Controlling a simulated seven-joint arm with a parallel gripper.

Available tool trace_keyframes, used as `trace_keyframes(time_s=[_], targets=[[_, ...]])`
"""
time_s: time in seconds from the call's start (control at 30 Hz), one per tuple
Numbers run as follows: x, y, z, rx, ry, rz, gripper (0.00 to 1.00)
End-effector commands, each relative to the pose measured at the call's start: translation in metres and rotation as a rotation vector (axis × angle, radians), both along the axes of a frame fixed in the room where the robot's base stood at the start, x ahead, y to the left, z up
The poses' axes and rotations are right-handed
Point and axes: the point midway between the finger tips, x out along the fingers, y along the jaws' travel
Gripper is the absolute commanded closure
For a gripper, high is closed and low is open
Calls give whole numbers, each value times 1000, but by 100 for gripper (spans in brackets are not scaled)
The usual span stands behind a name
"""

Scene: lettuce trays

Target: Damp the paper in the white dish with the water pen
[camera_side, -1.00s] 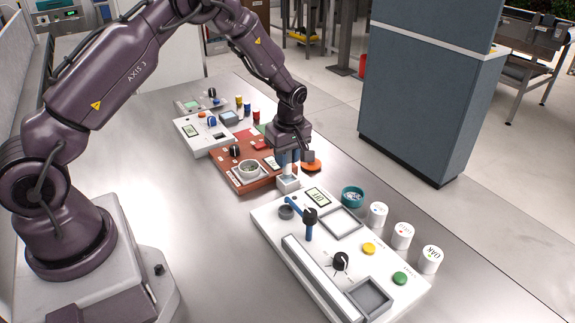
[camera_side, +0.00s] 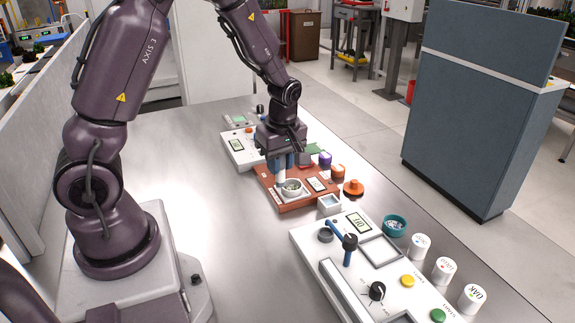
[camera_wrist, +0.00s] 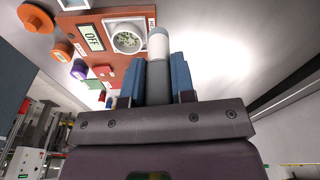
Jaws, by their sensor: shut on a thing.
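My gripper (camera_side: 281,160) is shut on the water pen (camera_side: 281,178), a white barrel between the blue fingers. It points down at the left side of the round white dish (camera_side: 291,194) on the red-brown board. Green specks lie on a pale bed inside the dish; I cannot tell whether the paper is damp. Whether the tip touches anything is unclear.
A small square white container (camera_side: 330,205) stands at the board's near right corner. An orange knob-like piece (camera_side: 353,188) and purple and orange pieces stand along the board's right. A white panel (camera_side: 310,245) with a blue lever is nearer; a teal bowl (camera_side: 395,226) is beside it.

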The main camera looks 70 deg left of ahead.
Motion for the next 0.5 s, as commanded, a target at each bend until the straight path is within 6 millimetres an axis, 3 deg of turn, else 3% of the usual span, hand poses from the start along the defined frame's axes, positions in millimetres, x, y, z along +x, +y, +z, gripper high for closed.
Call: trace_keyframes(time_s=[0.03,0.1,0.2,0.37,0.5], targets=[[9,19,-8,3,3,55,99],[21,38,-15,3,2,117,99],[37,57,-20,1,-1,181,99],[55,65,-17,1,-1,219,99],[59,64,-18,0,1,231,99]])
